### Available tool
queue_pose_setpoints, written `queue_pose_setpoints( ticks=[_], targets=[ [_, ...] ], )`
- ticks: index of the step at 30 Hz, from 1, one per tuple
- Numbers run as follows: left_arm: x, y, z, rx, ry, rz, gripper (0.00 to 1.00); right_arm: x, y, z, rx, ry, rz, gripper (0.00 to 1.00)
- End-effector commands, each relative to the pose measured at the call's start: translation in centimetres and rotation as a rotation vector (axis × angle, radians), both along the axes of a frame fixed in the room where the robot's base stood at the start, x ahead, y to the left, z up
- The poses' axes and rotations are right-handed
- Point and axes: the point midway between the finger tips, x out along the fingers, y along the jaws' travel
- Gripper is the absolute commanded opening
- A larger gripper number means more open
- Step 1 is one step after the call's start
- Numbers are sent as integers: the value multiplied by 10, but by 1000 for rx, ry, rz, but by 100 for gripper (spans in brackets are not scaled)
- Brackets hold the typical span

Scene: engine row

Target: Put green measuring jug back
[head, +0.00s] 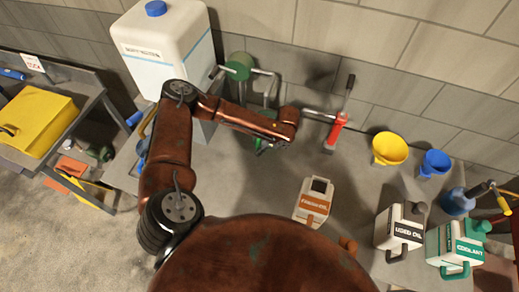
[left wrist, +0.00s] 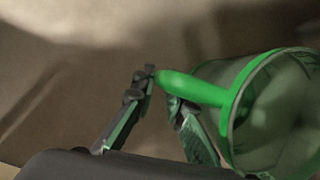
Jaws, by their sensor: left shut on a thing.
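The green measuring jug (left wrist: 275,115) fills the right side of the left wrist view, with a bright green rim and a clear-looking, greenish wall. Its green handle (left wrist: 195,88) sticks out to the left. My left gripper (left wrist: 160,92) is shut on the handle, with one finger on each side near its end. In the head view my left arm reaches over the bench toward the wall. A small patch of green shows below its forearm there, but the arm hides most of it and I cannot tell whether it is the jug. My right gripper is not in view.
A white canister (head: 165,50) and a green-topped pump (head: 239,66) stand by the wall. A red-handled tool (head: 335,130), yellow funnel (head: 389,148) and blue funnel (head: 434,163) are to the right.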

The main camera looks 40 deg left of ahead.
Motion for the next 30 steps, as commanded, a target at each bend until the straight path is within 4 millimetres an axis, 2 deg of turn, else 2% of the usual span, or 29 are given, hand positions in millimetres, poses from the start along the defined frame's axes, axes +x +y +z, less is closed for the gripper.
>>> queue_pose_setpoints(
  ticks=[6,7,14,24,30],
  targets=[
    [0,0,-2,0,1,0,0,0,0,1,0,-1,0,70],
    [0,0,-2,0,1,0,13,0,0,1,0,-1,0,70],
    [0,0,-2,0,1,0,29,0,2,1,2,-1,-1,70],
    [0,0,1,0,-1,0,29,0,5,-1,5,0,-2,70],
    [5,-11,28,-1,-2,-2,29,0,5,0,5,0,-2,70]
  ],
)
